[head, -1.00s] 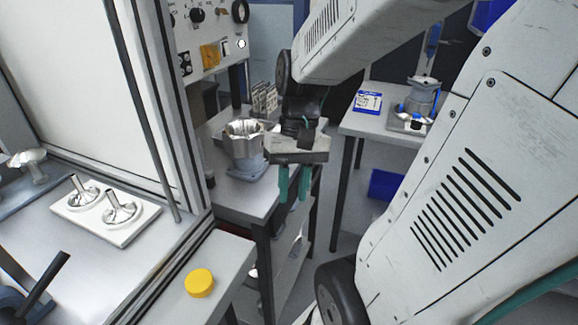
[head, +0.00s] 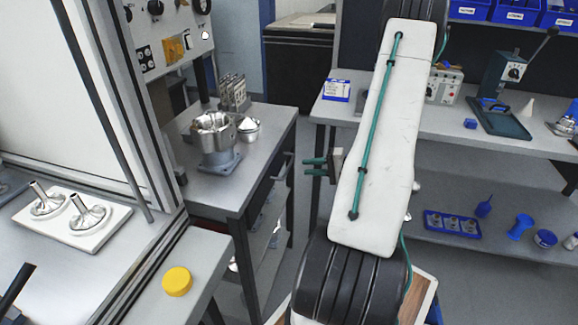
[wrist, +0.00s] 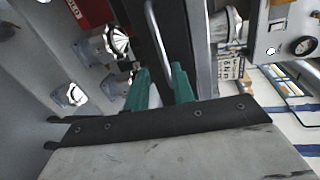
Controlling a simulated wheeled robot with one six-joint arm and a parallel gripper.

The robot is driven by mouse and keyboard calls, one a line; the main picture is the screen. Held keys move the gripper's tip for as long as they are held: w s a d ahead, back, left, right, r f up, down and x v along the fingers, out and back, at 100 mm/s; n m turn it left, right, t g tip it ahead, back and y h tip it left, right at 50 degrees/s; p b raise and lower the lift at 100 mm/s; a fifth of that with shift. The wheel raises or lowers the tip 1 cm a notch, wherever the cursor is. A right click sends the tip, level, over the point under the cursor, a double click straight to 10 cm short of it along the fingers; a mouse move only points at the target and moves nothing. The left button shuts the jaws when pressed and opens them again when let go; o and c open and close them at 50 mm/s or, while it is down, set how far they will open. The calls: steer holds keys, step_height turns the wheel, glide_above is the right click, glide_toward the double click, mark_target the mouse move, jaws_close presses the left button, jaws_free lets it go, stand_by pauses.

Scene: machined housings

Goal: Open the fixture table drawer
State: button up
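The fixture table (head: 258,140) is the grey table left of centre in the head view, with its front facing right towards my arm. A drawer handle (head: 284,165) shows on that front, and a metal bar handle (wrist: 155,38) shows in the wrist view. The drawer looks shut. My gripper (head: 306,166) points left at the front, a short gap from the handle. In the wrist view my gripper (wrist: 160,72) has its two green fingers apart and empty, with the handle's near end appearing between and beyond them.
A metal housing (head: 216,140) on a blue-grey base and several small upright parts (head: 233,92) stand on the fixture table. A bench (head: 455,135) with blue bins lies to the right. A yellow cap (head: 177,281) sits on a nearer ledge. Floor shows between table and bench.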

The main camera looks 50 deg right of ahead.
mark_target(289, 165)
steer(key=shift+n+h, duration=0.3)
steer(key=x, duration=0.8)
steer(key=shift+w+d+r, duration=0.1)
steer(key=shift+d+r, duration=0.1)
steer(key=shift+r, duration=0.05)
jaws_close()
